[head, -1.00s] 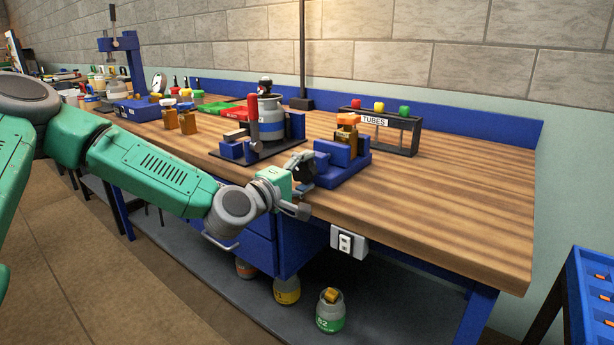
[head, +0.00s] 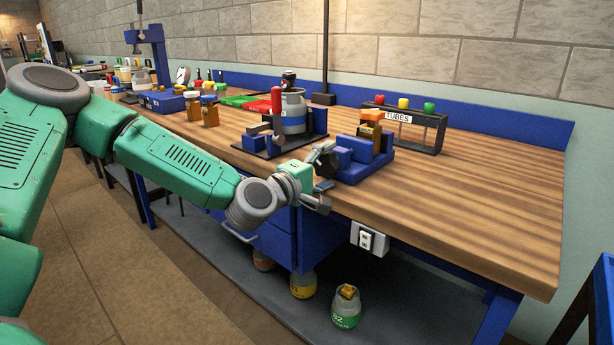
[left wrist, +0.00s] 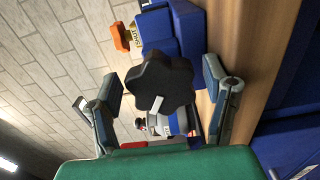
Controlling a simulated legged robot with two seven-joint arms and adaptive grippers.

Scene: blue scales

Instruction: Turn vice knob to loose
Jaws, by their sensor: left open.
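In the left wrist view the vice (left wrist: 185,32) is at the top. Its black lobed knob (left wrist: 158,84) faces the wrist camera, with a white mark on it. My left gripper (head: 322,172) is open in front of the vice. In the left wrist view its fingers (left wrist: 160,92) are spread on either side of the knob, with gaps showing between fingers and knob. My right gripper is not in view.
A clamp stand with a grey and blue canister (head: 293,112) is left of the vice. A rack labelled TUBES (head: 432,130) stands behind it to the right. A power outlet (head: 368,240) hangs on the bench front. The bench's right part is clear.

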